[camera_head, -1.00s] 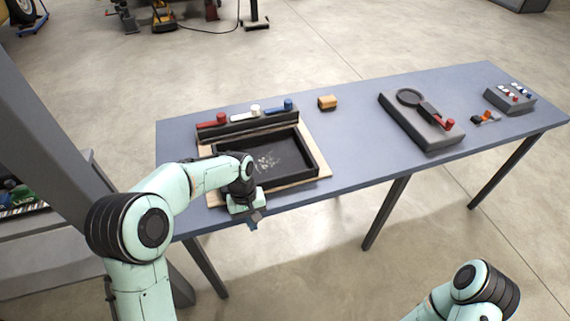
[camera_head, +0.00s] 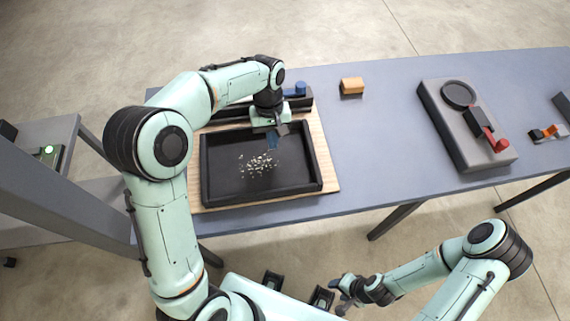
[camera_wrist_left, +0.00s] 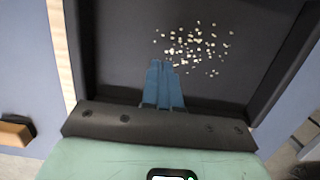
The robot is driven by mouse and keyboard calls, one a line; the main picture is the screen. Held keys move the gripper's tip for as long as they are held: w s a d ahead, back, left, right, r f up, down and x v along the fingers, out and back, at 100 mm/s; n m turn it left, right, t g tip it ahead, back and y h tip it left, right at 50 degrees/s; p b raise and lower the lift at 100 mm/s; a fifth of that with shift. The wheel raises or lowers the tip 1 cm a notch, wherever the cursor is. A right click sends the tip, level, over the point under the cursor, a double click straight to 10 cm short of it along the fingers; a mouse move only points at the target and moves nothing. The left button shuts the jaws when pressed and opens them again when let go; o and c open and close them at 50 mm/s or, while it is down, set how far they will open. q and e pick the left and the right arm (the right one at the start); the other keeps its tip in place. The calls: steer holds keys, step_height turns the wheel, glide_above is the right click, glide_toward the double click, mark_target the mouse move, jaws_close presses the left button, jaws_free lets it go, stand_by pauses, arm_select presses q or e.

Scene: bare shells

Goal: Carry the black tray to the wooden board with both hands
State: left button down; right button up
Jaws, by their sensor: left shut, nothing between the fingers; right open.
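The black tray (camera_head: 212,175) rests on the wooden board (camera_head: 331,172) on the table, with small pale bits (camera_head: 257,163) scattered on its floor. In the left wrist view the tray (camera_wrist_left: 110,50) fills most of the picture, and a strip of the board (camera_wrist_left: 61,50) shows beside it. My left gripper (camera_head: 272,142) is shut and empty, pointing down over the far right part of the tray; its blue fingers (camera_wrist_left: 163,82) show near the bits in the wrist view. I cannot tell whether they touch the tray. My right gripper (camera_head: 343,293) is open and empty, low in front of the table.
Behind the tray is a dark rack with a blue-topped item (camera_head: 300,88), partly hidden by my left arm. An orange block (camera_head: 352,86) stands right of it. The table between is clear.

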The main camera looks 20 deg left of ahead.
arm_select(q)
glide_toward(279, 190)
step_height(279, 190, down, 6)
steer(key=shift+s+d+r+b, duration=0.15)
steer(key=shift+r+b, duration=0.1)
steer(key=shift+b, duration=0.05)
steer(key=shift+s+d+f, duration=0.15)
steer(key=shift+s, duration=0.15)
steer(key=shift+w+f, duration=0.15)
steer(key=shift+f, duration=0.55)
steer(key=shift+f, duration=0.1)
